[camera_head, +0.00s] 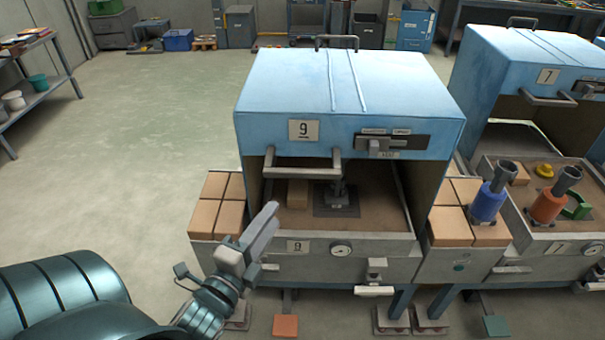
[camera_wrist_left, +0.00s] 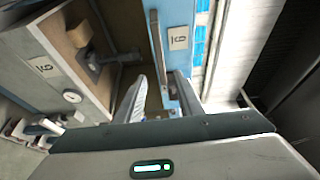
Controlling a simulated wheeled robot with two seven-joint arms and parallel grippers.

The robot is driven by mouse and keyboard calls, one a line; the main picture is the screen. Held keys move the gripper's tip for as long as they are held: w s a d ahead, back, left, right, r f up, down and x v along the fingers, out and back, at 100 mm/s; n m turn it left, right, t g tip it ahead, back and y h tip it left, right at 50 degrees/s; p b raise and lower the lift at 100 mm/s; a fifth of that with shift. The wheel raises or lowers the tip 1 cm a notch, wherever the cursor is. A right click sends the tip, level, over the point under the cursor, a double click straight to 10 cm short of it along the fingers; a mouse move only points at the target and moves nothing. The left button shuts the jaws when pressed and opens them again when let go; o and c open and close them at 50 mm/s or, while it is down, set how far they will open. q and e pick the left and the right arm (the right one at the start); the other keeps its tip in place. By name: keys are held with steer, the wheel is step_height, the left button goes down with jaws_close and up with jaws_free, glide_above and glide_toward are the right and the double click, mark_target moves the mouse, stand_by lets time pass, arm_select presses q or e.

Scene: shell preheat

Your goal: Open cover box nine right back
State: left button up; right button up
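The blue cover (camera_head: 345,95) of box nine carries a "9" label and also shows in the wrist view (camera_wrist_left: 178,15). It sits over the grey box (camera_head: 385,250), with an open front beneath its lower edge. A grey bar handle (camera_head: 302,172) runs along the cover's lower front left; it also shows in the wrist view (camera_wrist_left: 157,50). My left gripper (camera_head: 270,222) is in front of the box, below the handle. In the wrist view its fingers (camera_wrist_left: 162,97) are apart, with the handle ahead of them and nothing visibly held. My right gripper is not in view.
Inside box nine are a tan block (camera_head: 298,194) and a dark metal fixture (camera_head: 337,200). Bricks (camera_head: 217,205) flank the box at the left, more (camera_head: 455,212) at the right. Box seven's blue cover (camera_head: 540,60) stands to the right. The floor at the left is clear.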

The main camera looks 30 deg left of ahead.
mark_target(300, 177)
arm_select(q)
steer(key=w+a, duration=0.1)
steer(key=w, duration=0.4)
steer(key=w+p, duration=0.1)
steer(key=w, duration=0.5)
steer(key=w+a+p, duration=0.1)
steer(key=w, duration=0.4)
steer(key=shift+w+a, duration=0.3)
jaws_close()
